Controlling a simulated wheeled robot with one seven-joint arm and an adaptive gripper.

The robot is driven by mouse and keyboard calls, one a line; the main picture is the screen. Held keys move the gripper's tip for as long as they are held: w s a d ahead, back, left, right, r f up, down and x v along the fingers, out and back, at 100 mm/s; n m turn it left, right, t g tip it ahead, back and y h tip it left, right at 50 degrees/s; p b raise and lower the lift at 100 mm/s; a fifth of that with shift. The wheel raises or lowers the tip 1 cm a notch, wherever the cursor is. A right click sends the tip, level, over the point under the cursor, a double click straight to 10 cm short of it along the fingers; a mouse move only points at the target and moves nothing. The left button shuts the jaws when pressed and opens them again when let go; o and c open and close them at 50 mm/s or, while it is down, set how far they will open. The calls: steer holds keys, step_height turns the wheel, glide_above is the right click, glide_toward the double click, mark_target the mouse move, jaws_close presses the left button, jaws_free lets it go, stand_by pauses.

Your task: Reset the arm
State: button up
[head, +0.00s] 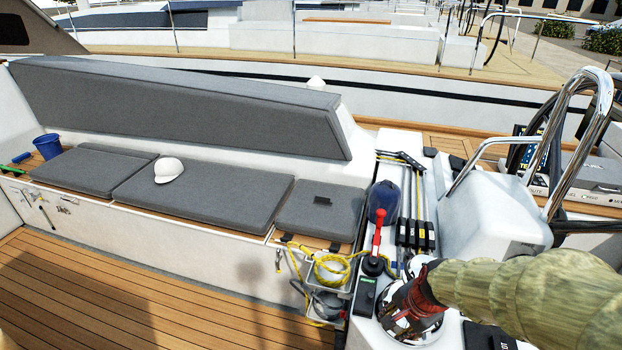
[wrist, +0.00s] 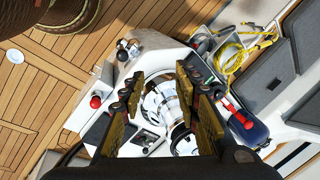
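My gripper (wrist: 157,88) shows in the wrist view with its two dark and yellowish fingers spread apart. Nothing is held between them. A chrome winch (wrist: 165,103) shows beyond and between the fingers; I cannot tell how far below them it is. In the head view my mottled green arm (head: 530,290) reaches in from the right edge toward the same chrome winch (head: 398,330), at the bottom. There the fingers cannot be made out clearly.
A red-handled lever (head: 376,238), a blue bag (head: 383,200) and coiled yellow rope (head: 331,268) lie close by. A steel rail (head: 590,120) stands at the right. Grey cushions (head: 205,193) bear a white cap (head: 169,170). The teak floor (head: 130,300) is clear.

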steer(key=s+a+r+n+t+h, duration=0.1)
steer(key=s+r+n+t, duration=0.1)
steer(key=s+r+n, duration=1)
steer(key=v, duration=0.6)
steer(key=shift+r, duration=0.2)
steer(key=shift+w+a, duration=0.1)
steer(key=shift+w, duration=0.05)
stand_by(1.0)
